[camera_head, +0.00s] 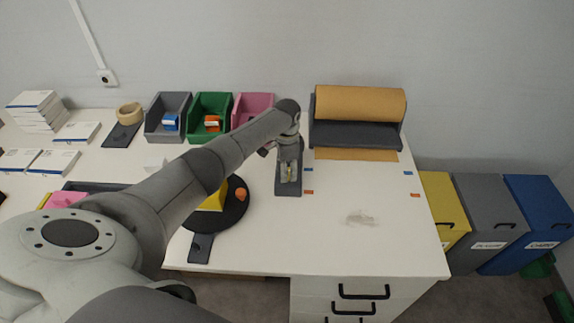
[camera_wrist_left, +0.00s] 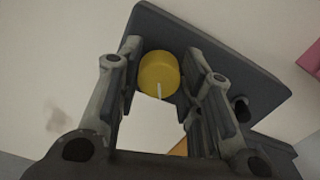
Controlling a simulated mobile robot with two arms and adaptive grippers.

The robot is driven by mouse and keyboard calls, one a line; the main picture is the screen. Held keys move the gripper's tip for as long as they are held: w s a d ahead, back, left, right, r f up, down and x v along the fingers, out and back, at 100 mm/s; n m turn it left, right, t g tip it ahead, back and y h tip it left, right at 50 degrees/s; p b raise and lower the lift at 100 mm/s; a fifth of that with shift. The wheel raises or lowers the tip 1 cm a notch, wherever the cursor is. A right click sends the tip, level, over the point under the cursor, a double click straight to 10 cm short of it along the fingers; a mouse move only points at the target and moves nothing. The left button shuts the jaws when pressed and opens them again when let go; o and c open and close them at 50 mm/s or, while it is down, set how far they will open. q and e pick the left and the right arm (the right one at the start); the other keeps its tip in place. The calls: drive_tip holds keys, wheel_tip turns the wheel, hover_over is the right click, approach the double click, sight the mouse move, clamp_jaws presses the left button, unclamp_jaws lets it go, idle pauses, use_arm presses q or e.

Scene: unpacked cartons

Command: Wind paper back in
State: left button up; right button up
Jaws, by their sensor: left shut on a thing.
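The brown paper roll (camera_head: 360,103) lies in a dark grey holder (camera_head: 355,136) at the back right of the table. A short strip of paper (camera_head: 355,155) sticks out flat at its front. A dark grey plate (camera_head: 288,189) lies left of the strip and bears a yellow knob (camera_head: 291,174). My left gripper (camera_head: 289,168) points down over this plate. In the left wrist view the yellow knob (camera_wrist_left: 158,70), with a white line on it, sits between the two fingers, which are shut on it. My right gripper is in neither view.
Small blue and orange marks lie on the table before the holder. Grey, green (camera_head: 210,105) and pink bins stand at the back. A black round base (camera_head: 233,214) with a yellow block is near my arm. The table's right part is mostly clear.

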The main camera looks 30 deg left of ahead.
use_arm(q)
drive_tip(key=n+p, duration=0.3)
drive_tip(key=n, duration=0.3)
drive_tip(key=shift+d+r, duration=0.15)
drive_tip(key=n+p, duration=0.1)
drive_tip(key=n, duration=0.2)
drive_tip(key=shift+n, duration=0.4)
drive_tip(key=shift+n+p, duration=0.3)
drive_tip(key=shift+n, duration=0.8)
drive_tip(key=o, duration=1)
drive_tip(key=shift+o, duration=0.2)
wheel_tip(320, 180, up, 12)
